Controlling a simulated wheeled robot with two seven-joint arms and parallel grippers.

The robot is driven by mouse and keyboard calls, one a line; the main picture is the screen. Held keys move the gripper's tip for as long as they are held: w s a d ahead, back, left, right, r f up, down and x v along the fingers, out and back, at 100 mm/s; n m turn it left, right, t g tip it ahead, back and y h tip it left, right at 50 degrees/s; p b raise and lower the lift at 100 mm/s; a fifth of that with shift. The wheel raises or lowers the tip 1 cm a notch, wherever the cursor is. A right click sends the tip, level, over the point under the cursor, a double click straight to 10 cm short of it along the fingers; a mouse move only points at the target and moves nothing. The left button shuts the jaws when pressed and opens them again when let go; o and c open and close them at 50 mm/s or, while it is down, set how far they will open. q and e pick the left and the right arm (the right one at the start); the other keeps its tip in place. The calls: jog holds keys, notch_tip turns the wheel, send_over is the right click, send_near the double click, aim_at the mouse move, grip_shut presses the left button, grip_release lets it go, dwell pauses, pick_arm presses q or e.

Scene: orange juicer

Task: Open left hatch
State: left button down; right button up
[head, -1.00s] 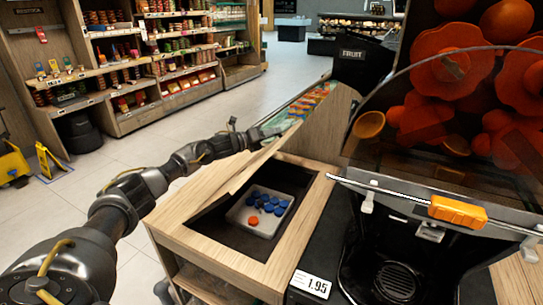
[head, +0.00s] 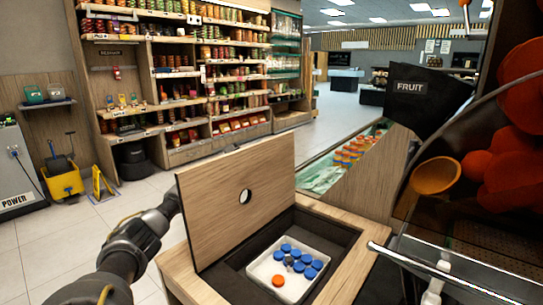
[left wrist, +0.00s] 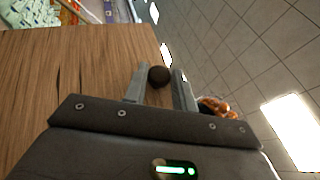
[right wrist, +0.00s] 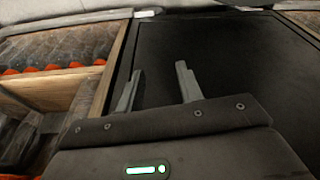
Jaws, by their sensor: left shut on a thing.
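The left hatch (head: 222,205) is a light wooden lid with a round hole, standing steeply raised at the left side of its compartment. My left arm reaches behind it in the head view, where the lid hides the gripper. In the left wrist view my left gripper (left wrist: 161,88) is shut on the hatch (left wrist: 75,75) near its edge, with a dark round spot between the fingers. My right gripper (right wrist: 158,85) shows only in the right wrist view, open with nothing between its fingers, over a dark panel (right wrist: 235,60).
Inside the open compartment a white tray (head: 254,272) holds several blue caps and one orange cap (head: 278,281). The juicer with oranges (head: 470,165) stands to the right, with a black FRUIT box (head: 425,95) behind. Open floor lies to the left.

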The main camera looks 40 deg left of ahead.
pick_arm(q)
jog(key=shift+a+n, duration=0.4)
jog(key=shift+a, duration=0.15)
pick_arm(e)
jog(key=shift+w+a+r, duration=0.1)
jog(key=shift+w+r, duration=0.05)
jog(key=shift+r, duration=0.65)
pick_arm(q)
jog(key=shift+d, duration=0.1)
jog(key=c, duration=1.2)
grip_release()
jog(key=shift+w+d, duration=0.1)
jog(key=shift+w, duration=0.1)
jog(key=shift+s+f, duration=0.1)
jog(key=shift+a, duration=0.2)
jog(key=shift+s+f, duration=0.1)
